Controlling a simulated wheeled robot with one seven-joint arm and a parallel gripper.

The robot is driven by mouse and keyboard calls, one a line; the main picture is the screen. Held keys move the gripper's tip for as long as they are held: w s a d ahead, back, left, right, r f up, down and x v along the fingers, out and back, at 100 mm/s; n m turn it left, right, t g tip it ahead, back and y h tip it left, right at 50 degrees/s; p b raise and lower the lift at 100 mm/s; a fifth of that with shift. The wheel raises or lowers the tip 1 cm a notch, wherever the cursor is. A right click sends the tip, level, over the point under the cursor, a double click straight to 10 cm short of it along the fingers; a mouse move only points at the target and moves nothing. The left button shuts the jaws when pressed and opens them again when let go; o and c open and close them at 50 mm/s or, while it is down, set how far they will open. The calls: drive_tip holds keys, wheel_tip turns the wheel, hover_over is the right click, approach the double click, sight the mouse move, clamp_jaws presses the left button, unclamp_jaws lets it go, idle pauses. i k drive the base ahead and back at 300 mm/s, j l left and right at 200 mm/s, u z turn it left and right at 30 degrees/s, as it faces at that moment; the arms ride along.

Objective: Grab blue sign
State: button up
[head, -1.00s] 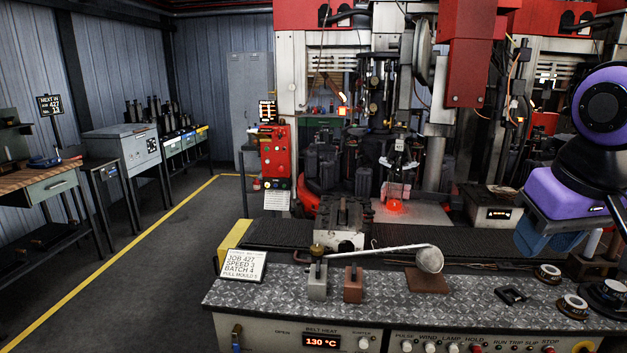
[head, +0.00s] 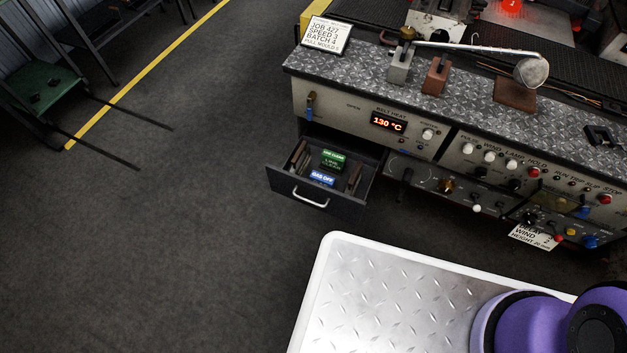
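A small blue sign (head: 322,179) with white lettering, apparently "GAS OFF", lies in the open drawer (head: 309,204) under the left end of the bench. Green signs (head: 332,160) with pale lettering lie just behind it in the same drawer. Brown, flat pieces lie at the drawer's left and right sides. The drawer has a light metal handle on its front. Purple and black parts of my arm show at the lower right, but my gripper is out of view.
The control bench (head: 365,122) has a patterned metal top with a ladle (head: 530,71), small blocks and a white job card (head: 326,35) on it. Knobs line its front. A green cart (head: 38,88) stands at the left. The dark floor left of the drawer is clear.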

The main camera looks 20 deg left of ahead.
sight(320, 178)
drive_tip(key=j+z, duration=0.2)
drive_tip(key=j, duration=1.75)
drive_tip(key=j+z, duration=0.2)
drive_tip(key=j, duration=0.25)
drive_tip(key=k+j+z, duration=0.2)
drive_tip(key=j, duration=0.2)
drive_tip(key=j+z, duration=0.25)
drive_tip(key=j, duration=0.2)
